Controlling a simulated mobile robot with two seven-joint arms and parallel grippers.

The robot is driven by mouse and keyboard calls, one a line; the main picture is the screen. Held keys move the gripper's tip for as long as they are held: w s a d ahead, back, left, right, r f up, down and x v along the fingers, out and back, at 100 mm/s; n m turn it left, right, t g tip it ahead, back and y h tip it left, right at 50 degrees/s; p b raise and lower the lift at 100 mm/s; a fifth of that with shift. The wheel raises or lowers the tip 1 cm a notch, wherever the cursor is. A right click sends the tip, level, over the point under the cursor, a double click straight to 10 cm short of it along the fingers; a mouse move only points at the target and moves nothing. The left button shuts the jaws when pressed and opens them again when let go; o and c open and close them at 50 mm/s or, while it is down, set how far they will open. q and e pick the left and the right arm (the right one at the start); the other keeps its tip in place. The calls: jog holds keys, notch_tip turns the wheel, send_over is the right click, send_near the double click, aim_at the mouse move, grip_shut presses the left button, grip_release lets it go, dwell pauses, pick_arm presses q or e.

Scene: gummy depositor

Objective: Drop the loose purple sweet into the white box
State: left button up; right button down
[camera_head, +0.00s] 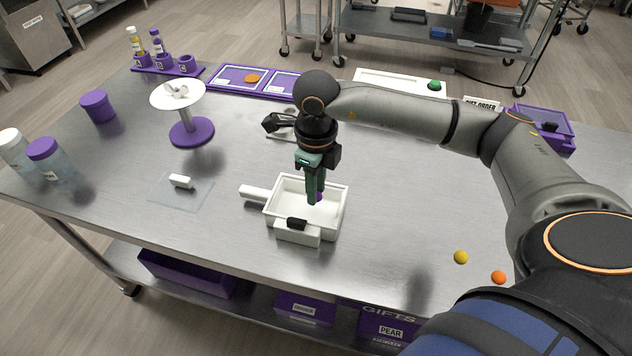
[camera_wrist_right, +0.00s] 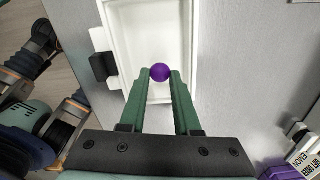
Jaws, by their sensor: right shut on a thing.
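The white box (camera_head: 283,216) stands on the metal table, with a handle at its left and a black knob on its near side. My right gripper (camera_head: 315,199) points down into the box's opening. It is shut on the purple sweet (camera_head: 319,197). In the right wrist view the round purple sweet (camera_wrist_right: 160,73) sits between the green fingertips (camera_wrist_right: 160,76), over the inside of the white box (camera_wrist_right: 194,30). I cannot tell whether the sweet touches the box floor. My left gripper is not clearly in view.
A yellow sweet (camera_head: 461,257) and an orange sweet (camera_head: 498,277) lie at the right front. A white cake stand (camera_head: 178,97) with a purple foot, a clear sheet (camera_head: 165,195) with a white block and lidded jars (camera_head: 45,150) are at the left. Purple-framed trays (camera_head: 222,88) are behind.

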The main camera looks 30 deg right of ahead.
jog(key=c, duration=0.5)
grip_release()
jog(key=shift+c, duration=0.2)
pick_arm(q)
jog(key=shift+w+r, duration=0.2)
jog(key=shift+w, duration=0.05)
pick_arm(e)
jog(key=shift+r, duration=0.3)
pick_arm(q)
jog(key=shift+a, duration=0.1)
pick_arm(e)
notch_tip(320, 180, up, 12)
pick_arm(q)
jog(key=shift+s, duration=0.1)
pick_arm(e)
jog(key=shift+s+f, duration=0.1)
